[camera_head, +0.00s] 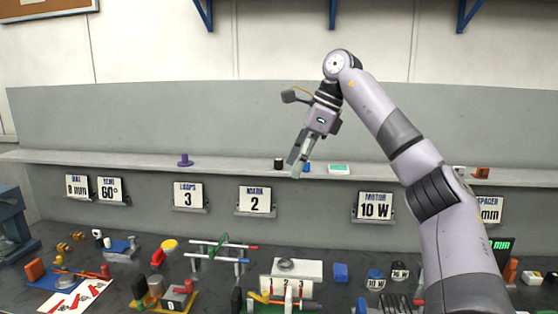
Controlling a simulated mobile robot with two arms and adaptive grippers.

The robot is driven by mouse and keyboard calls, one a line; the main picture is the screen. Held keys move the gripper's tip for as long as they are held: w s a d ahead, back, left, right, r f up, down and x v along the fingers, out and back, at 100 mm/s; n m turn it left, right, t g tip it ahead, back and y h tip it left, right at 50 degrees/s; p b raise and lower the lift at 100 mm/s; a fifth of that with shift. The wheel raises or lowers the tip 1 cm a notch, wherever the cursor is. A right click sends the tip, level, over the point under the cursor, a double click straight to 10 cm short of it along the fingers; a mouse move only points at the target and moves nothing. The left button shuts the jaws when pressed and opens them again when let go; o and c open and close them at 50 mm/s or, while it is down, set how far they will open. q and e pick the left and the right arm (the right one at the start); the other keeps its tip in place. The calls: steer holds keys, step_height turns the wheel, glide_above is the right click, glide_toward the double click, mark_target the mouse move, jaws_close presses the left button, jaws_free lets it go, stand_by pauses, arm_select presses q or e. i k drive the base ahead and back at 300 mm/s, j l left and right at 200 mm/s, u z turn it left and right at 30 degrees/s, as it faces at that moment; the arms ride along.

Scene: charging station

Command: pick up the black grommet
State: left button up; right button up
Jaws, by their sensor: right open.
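A small dark piece (278,163), which looks like the black grommet, sits on the grey shelf (120,158); its exact shape is too small to tell. My right gripper (295,167) points downward over the shelf, just right of the dark piece, with its jaws open. Its fingers appear clear of the dark piece and partly cover a blue piece (306,168). I cannot tell the fingertips' exact height above the shelf. My left gripper is not in view.
A purple flanged piece (185,160) stands left on the shelf; a white and green box (339,169) lies right of the gripper. Below, the dark bench is crowded with fixtures, including a white block (296,268). The shelf between purple and dark pieces is clear.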

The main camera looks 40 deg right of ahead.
mark_target(278, 162)
steer(key=i+l, duration=0.3)
steer(key=l, duration=0.15)
steer(key=i+l, duration=0.25)
steer(key=l, duration=0.15)
steer(key=i+l, duration=0.3)
steer(key=l, duration=0.15)
steer(key=i+l, duration=0.25)
steer(key=l, duration=0.15)
